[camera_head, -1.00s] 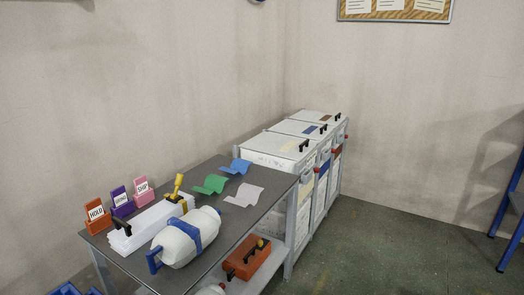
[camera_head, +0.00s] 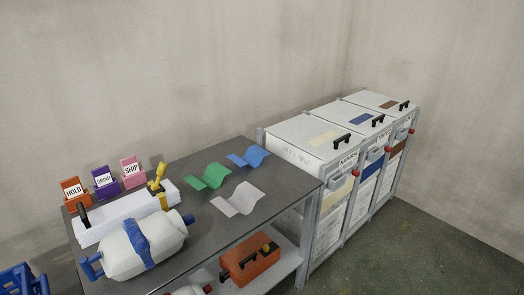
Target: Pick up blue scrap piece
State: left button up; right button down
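The blue scrap piece (camera_head: 249,157) is a wavy, curved sheet lying on the grey table (camera_head: 187,262) near its far end. A green wavy piece (camera_head: 208,177) lies to its left, and a white wavy piece (camera_head: 238,199) lies nearer the front edge. The blue piece is uncovered, with nothing on it. Neither of my grippers shows in the head view.
White sheets (camera_head: 121,213), a white canister with a blue band (camera_head: 154,243) and HOLD (camera_head: 74,194), GRIND (camera_head: 103,184) and SHIP (camera_head: 132,171) holders fill the table's left part. An orange toolbox (camera_head: 252,264) sits on the lower shelf. Lidded white bins (camera_head: 305,130) stand beyond the table.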

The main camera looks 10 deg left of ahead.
aim_at(254, 156)
jog(key=i+l, duration=0.2)
jog(key=l, duration=0.15)
jog(key=i+l, duration=0.2)
jog(key=l, duration=0.2)
jog(key=i+l+u, duration=0.1)
jog(key=l, duration=0.25)
jog(key=i+l, duration=0.5)
jog(key=l, duration=0.3)
jog(key=u, duration=0.05)
